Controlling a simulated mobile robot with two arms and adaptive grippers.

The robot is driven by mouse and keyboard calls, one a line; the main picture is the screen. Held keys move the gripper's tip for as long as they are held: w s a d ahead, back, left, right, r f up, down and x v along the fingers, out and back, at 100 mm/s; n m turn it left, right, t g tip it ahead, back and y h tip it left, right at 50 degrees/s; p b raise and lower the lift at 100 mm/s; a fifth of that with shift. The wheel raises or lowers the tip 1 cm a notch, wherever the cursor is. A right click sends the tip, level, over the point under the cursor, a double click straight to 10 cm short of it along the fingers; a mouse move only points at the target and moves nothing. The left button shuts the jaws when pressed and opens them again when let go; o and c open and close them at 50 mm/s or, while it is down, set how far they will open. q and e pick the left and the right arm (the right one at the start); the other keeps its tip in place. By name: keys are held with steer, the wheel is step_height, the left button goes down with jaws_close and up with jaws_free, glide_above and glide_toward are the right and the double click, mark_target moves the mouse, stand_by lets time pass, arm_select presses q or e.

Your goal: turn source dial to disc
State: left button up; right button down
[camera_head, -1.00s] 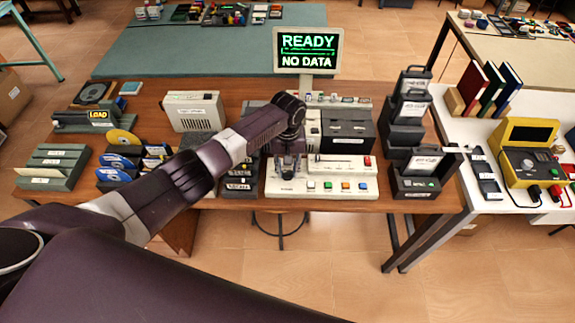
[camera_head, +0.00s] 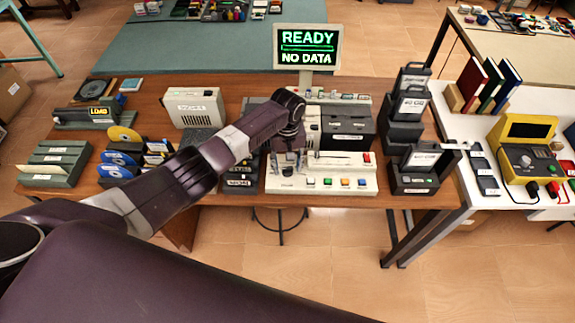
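The white control console (camera_head: 330,187) sits at the front middle of the wooden table, with a row of coloured buttons and a slot bar. The source dial cannot be made out clearly; my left gripper covers the console's left part. My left gripper (camera_head: 288,166) points down over that left part. Its fingers are small and dark, and I cannot tell whether they are apart, shut or touching a dial. The monitor (camera_head: 308,48) behind reads "READY" and "NO DATA" in green and white. My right gripper is not in view.
Black drive units (camera_head: 348,128) stand behind the console, and stacked black cases (camera_head: 408,108) to its right. Discs in holders (camera_head: 120,158) and a grey box with a "LOAD" label (camera_head: 98,114) are at left. A yellow instrument (camera_head: 525,155) stands on the white side table.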

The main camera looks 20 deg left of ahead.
mark_target(287, 168)
arm_select(q)
step_height(287, 168, up, 12)
stand_by(0.7)
stand_by(0.4)
